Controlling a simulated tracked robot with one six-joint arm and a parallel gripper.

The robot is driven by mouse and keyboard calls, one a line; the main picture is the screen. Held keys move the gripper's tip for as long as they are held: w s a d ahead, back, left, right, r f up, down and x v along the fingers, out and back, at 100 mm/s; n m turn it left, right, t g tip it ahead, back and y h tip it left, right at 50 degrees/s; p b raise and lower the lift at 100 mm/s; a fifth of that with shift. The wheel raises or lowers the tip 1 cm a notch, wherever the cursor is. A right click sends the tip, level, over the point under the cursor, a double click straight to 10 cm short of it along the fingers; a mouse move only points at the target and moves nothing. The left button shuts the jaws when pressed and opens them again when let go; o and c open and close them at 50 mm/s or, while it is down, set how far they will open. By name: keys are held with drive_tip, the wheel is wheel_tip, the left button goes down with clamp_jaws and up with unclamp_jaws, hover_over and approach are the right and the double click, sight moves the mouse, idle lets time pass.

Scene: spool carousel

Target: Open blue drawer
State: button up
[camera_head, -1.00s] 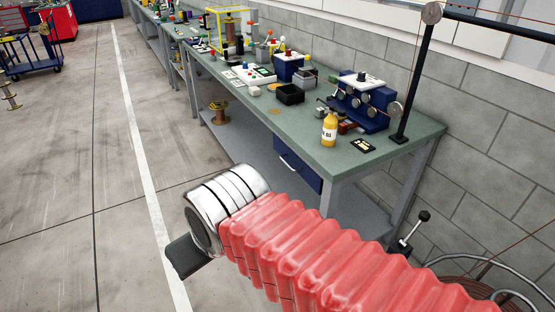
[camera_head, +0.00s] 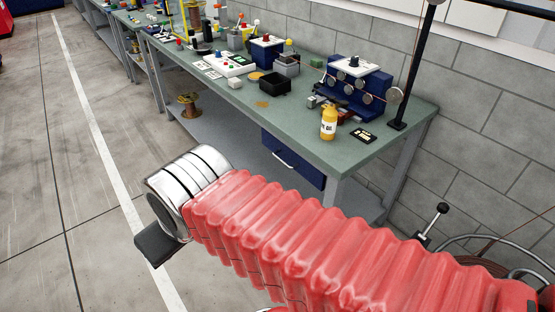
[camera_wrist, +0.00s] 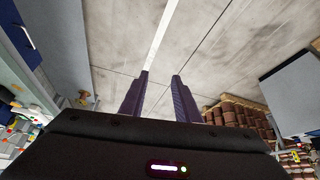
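The blue drawer (camera_head: 312,173) is shut under the near end of the green workbench (camera_head: 215,105), with a pale bar handle (camera_head: 284,160) on its front. In the wrist view, the blue drawer (camera_wrist: 14,32) and its light handle (camera_wrist: 28,37) are at the upper left. My gripper (camera_wrist: 161,75) shows two dark fingers apart with nothing between them, pointing over the floor to the right of the drawer. In the head view, only a dark part of it shows beyond the metal wrist, left of the drawer and clear of it.
A yellow bottle (camera_head: 328,122), a black bin (camera_head: 275,83) and a blue roller device (camera_head: 355,85) stand on the bench. A lower shelf (camera_head: 215,130) holds a spool (camera_head: 189,105). A bench leg (camera_head: 336,193) stands right of the drawer. The floor at left is clear.

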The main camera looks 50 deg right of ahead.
drive_tip(key=shift+w, duration=0.15)
drive_tip(key=w+d+f+t+h, duration=0.2)
drive_tip(key=w+d+h, duration=0.1)
drive_tip(key=w+d, duration=1.1)
drive_tip(key=w+d+f+n+t+h, duration=0.1)
drive_tip(key=w+d+f, duration=0.25)
drive_tip(key=d, duration=0.45)
drive_tip(key=w+d+f+n+h, duration=0.1)
drive_tip(key=w+d+f, duration=0.25)
drive_tip(key=d, duration=0.35)
drive_tip(key=s+d+f+n+t+h, duration=0.2)
drive_tip(key=d+f, duration=0.9)
drive_tip(key=d, duration=0.5)
drive_tip(key=s+d+f+n+t+h, duration=0.1)
drive_tip(key=s+d+f+t, duration=0.1)
drive_tip(key=s+d+f, duration=0.4)
wheel_tip(320, 180, down, 4)
drive_tip(key=s, duration=0.2)
drive_tip(key=shift+s+d+f+t, duration=0.25)
drive_tip(key=shift+s+d+t, duration=0.05)
drive_tip(key=shift+s+d, duration=0.1)
drive_tip(key=shift+w, duration=0.15)
